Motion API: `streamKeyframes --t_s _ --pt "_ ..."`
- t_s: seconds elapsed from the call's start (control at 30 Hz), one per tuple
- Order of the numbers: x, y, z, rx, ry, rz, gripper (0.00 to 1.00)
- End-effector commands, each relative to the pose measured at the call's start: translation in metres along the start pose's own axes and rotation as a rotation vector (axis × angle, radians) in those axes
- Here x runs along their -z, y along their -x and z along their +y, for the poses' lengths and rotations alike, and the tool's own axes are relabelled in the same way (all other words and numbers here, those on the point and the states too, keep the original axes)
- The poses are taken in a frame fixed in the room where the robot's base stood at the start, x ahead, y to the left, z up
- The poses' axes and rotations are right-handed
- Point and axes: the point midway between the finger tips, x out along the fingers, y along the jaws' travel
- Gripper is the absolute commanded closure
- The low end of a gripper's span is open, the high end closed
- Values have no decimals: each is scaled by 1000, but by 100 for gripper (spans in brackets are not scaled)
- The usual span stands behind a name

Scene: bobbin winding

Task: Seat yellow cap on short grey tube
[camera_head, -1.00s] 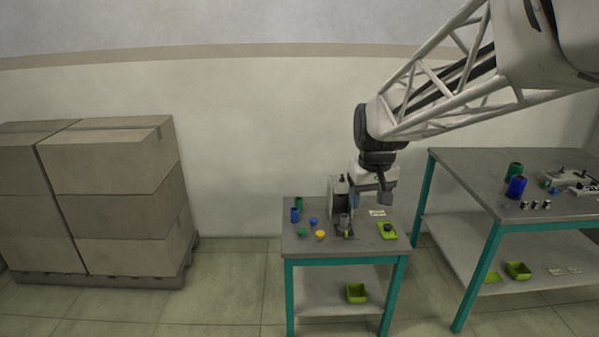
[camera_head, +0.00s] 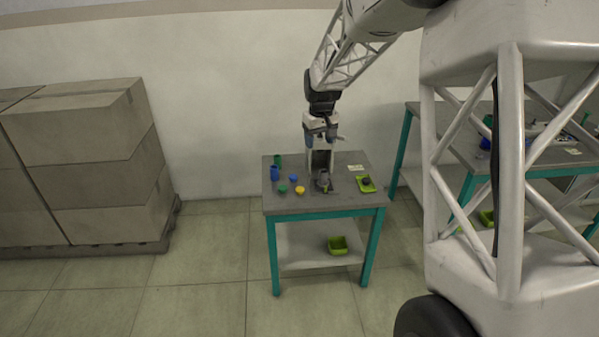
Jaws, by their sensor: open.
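The yellow cap (camera_head: 300,190) lies on the small table at its front, beside a green cap (camera_head: 282,189) and a blue cap (camera_head: 293,178). A small grey tube-like part (camera_head: 323,180) stands at the winding machine (camera_head: 321,162); I cannot tell for sure whether it is the short grey tube. My gripper (camera_head: 322,144) hangs above the winding machine, behind and above the yellow cap. It is open, with nothing seen in it. The machine's upper part is partly hidden behind my gripper.
A blue tube (camera_head: 274,173) and a green tube (camera_head: 277,160) stand at the table's left. A green tray (camera_head: 362,188) with a dark item lies at its right. A green bin (camera_head: 338,251) sits on the lower shelf. Boxes (camera_head: 95,165) are stacked at left; a second table (camera_head: 405,150) stands behind my arm.

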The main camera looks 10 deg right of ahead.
Motion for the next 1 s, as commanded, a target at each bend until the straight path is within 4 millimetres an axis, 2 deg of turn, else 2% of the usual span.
streamKeyframes --t_s 0.1,0.4,0.77,1.0 --pt "25 -23 5 3 19 -9 38" --pt "78 -81 15 10 64 -27 38" --pt "136 -161 24 20 119 -49 38" --pt "168 -219 28 27 156 -64 38"
